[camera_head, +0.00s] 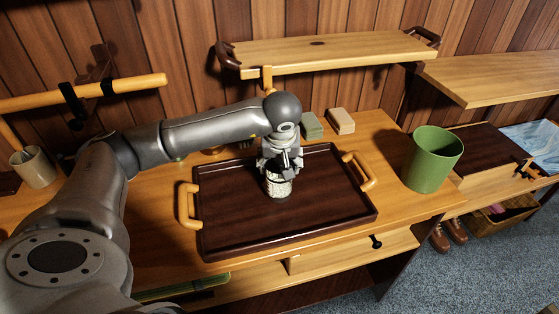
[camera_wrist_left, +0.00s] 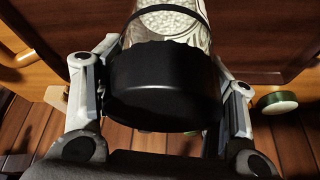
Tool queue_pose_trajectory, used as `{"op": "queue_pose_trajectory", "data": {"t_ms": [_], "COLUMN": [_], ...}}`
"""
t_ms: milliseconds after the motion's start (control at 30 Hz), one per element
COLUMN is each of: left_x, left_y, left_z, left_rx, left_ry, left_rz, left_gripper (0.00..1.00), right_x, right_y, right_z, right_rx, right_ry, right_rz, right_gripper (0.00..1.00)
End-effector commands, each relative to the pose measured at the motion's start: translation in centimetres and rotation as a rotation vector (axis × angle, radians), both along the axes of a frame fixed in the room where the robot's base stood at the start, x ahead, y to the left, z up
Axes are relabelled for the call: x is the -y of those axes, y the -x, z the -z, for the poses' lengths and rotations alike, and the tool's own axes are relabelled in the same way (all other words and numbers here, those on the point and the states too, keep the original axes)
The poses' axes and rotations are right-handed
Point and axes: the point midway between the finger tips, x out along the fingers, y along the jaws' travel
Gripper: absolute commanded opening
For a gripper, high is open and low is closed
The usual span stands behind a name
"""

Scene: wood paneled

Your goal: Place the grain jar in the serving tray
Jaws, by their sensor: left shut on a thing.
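The grain jar (camera_head: 279,186) is a clear jar with pale grains inside. In the left wrist view its black lid (camera_wrist_left: 165,85) faces the camera, with the pale grains (camera_wrist_left: 168,22) showing beyond it. My left gripper (camera_head: 279,168) is shut on the jar from above, one finger on each side near the lid. The serving tray (camera_head: 235,236) is dark brown with two light wooden handles and lies on the wooden counter. The jar is upright over the middle of the tray; I cannot tell whether its base touches the tray floor. My right gripper is out of view.
A green bin (camera_head: 432,160) stands to the right of the tray. Two small blocks, one green (camera_head: 311,126) and one tan (camera_head: 341,121), lie behind it. A wooden shelf (camera_head: 330,50) hangs above the counter. A beige mug (camera_head: 34,168) stands at the far left.

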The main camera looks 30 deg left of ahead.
Motion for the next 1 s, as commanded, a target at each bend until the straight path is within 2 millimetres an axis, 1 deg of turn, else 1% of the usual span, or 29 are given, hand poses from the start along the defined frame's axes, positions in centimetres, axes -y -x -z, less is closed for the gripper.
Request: {"op": "queue_pose_trajectory", "data": {"t_ms": [133, 167, 300, 333, 633, 767, 867, 967, 1000], "left_x": [0.0, 0.0, 0.0, 0.0, 0.0, 0.0, 0.3, 0.8, 1.1], "left_y": [0.0, 0.0, 0.0, 0.0, 0.0, 0.0, 0.3, 1.0, 1.2], "left_z": [0.3, 0.4, 0.3, 0.3, 0.2, -0.2, -1.3, -3.2, -4.1], "left_rx": [0.002, 0.0, 0.0, 0.0, -0.001, 0.0, 0.004, 0.005, 0.007], "left_ry": [0.0, 0.0, 0.0, 0.0, -0.001, 0.0, 0.001, -0.001, 0.001], "left_rz": [-0.001, 0.0, 0.0, 0.0, 0.0, 0.0, -0.001, 0.002, 0.002], "left_gripper": [0.27, 0.64, 0.82, 0.84, 0.84, 0.84, 0.84, 0.84, 0.84], "right_x": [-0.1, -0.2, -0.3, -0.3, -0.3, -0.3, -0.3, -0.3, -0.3], "right_y": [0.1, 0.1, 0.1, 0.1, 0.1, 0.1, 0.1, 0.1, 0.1], "right_z": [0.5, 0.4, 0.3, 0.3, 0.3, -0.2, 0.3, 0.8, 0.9], "right_rx": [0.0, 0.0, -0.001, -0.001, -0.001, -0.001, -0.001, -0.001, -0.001], "right_ry": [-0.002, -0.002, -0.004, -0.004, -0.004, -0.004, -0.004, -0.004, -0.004], "right_rz": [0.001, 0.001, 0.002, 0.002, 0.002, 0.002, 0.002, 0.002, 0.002], "right_gripper": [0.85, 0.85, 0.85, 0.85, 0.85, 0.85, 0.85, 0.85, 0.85]}}
